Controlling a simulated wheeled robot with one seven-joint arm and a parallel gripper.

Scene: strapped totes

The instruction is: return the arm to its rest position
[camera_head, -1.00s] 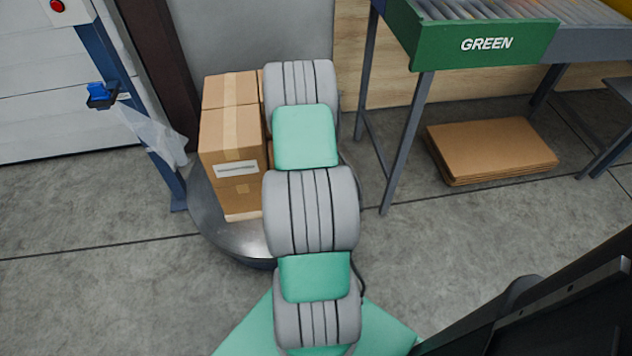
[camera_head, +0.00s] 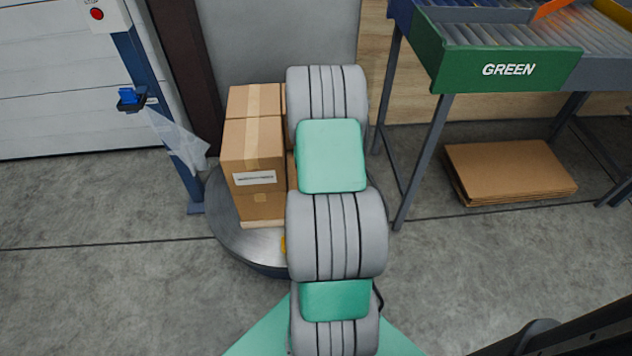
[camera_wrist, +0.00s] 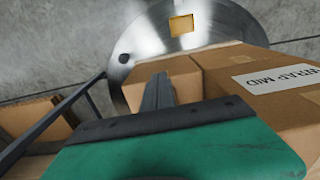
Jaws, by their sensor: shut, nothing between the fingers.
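My arm (camera_head: 335,236), grey with green segments, stretches up the middle of the head view over the edge of a round metal turntable (camera_head: 232,234). Its end is hidden there behind the arm's own links. The stacked boxes (camera_head: 253,150) stand on the turntable left of my arm. One label in the wrist view reads "WRAP MID".
A yellow square (camera_wrist: 182,25) lies on the turntable. A blue post (camera_head: 165,120) with clear film stands at left. A green-fronted roller rack (camera_head: 508,70) marked "GREEN" stands at right, with flat cardboard (camera_head: 510,170) beneath. The floor at left is clear.

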